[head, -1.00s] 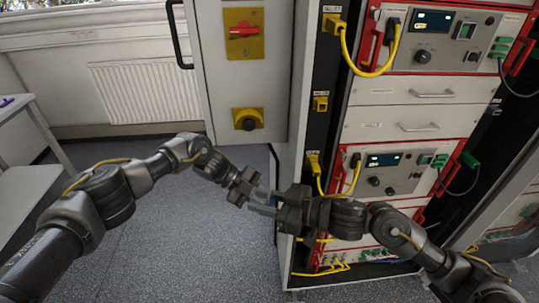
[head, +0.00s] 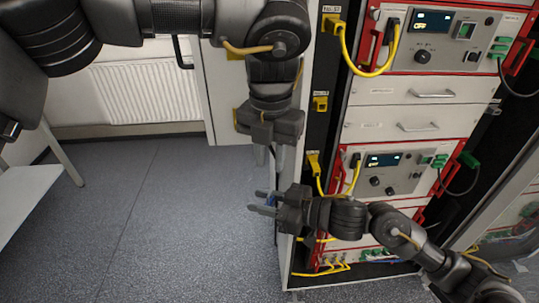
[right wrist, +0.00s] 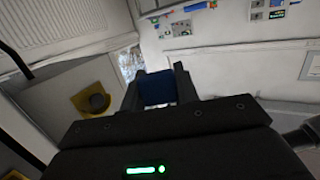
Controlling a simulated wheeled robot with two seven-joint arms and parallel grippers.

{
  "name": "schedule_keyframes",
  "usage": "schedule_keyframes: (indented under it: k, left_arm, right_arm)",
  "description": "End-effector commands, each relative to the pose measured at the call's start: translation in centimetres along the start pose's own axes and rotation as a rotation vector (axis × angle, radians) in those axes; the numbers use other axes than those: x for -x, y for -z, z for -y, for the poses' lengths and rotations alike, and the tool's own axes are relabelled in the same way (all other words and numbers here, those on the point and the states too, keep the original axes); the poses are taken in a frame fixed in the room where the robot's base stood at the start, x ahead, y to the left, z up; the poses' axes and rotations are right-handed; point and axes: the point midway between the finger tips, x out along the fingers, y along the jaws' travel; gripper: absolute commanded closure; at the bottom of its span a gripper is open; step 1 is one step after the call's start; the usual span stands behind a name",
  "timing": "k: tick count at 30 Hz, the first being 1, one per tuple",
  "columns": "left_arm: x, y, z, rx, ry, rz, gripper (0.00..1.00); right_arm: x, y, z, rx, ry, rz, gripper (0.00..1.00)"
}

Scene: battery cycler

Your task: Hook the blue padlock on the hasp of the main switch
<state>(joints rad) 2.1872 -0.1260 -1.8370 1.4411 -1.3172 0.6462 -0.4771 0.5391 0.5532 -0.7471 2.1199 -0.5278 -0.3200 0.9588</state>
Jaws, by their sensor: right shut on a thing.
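My right gripper (head: 264,203) is shut on the blue padlock (head: 271,201), in front of the cabinet's lower side. In the right wrist view the padlock's blue body (right wrist: 157,92) sits between the two dark fingers; its shackle cannot be made out. My left gripper (head: 271,158) points down just above the right one, its two fingers apart and nothing seen between them. The main switch is mostly hidden behind my left arm in the head view; only a yellow edge of its plate (head: 235,53) shows. The hasp cannot be made out.
A yellow plate with a dark knob (right wrist: 90,100) shows in the right wrist view. The equipment rack (head: 400,122) with yellow cables stands to the right. A radiator (head: 150,92) is on the back wall, a white table (head: 25,190) at left. The floor (head: 150,220) between is clear.

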Motion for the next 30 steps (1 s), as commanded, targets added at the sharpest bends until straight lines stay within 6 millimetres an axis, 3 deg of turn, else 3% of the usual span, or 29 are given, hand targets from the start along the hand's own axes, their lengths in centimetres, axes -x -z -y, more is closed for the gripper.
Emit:
schedule_keyframes:
  k: [5, 21, 30]
  left_arm:
    - [-1.1, 0.0, 0.0, 0.001, 0.002, -0.001, 0.75]
    - [-10.2, 0.0, 0.1, 0.001, 0.004, -0.002, 0.75]
    - [-12.0, 0.0, 0.1, 0.002, 0.004, 0.000, 0.75]
  right_arm:
    - [0.0, 0.0, 0.0, 0.000, 0.000, -0.001, 0.94]
    - [0.0, 0.0, 0.0, 0.000, 0.000, -0.001, 0.94]
    - [0.0, 0.0, 0.0, 0.000, 0.000, -0.001, 0.94]
